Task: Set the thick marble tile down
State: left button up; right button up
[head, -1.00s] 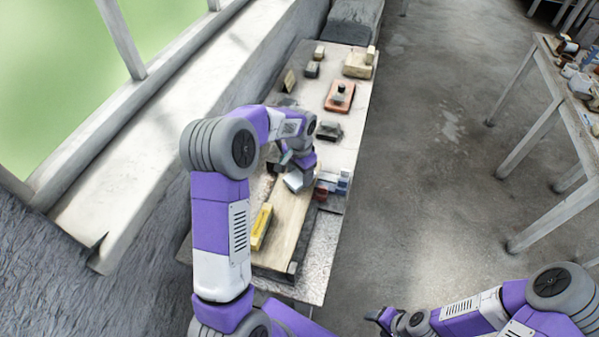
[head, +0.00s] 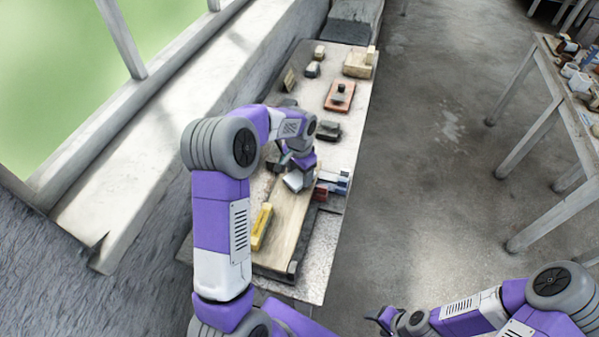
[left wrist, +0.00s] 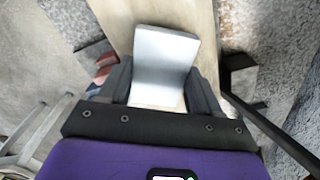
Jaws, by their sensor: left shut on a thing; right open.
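The thick marble tile (left wrist: 166,62) is a pale grey-white block between the two fingers of my left gripper (left wrist: 163,88) in the left wrist view. In the head view the tile (head: 293,182) shows as a small pale patch under my left gripper (head: 298,178). My left gripper is shut on it, over a light wooden board (head: 285,232). I cannot tell whether the tile's underside touches the board. My right gripper (head: 383,318) is open and empty at the bottom of the head view, away from the worktable.
A yellow block (head: 261,227) lies on the board's left part. Red and blue items (head: 333,184) stand right of my left gripper. A dark block (head: 328,131) and a reddish tile with a dark knob (head: 340,97) lie further back. Another table (head: 550,120) stands at right.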

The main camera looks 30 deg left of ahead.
pick_arm(q)
jog(key=shift+f+b, duration=0.45)
jog(key=shift+f, duration=0.2)
jog(key=o, duration=1.3)
jog(key=shift+o, duration=0.2)
jog(key=shift+r+p, duration=1.65)
jog(key=shift+r, duration=0.4)
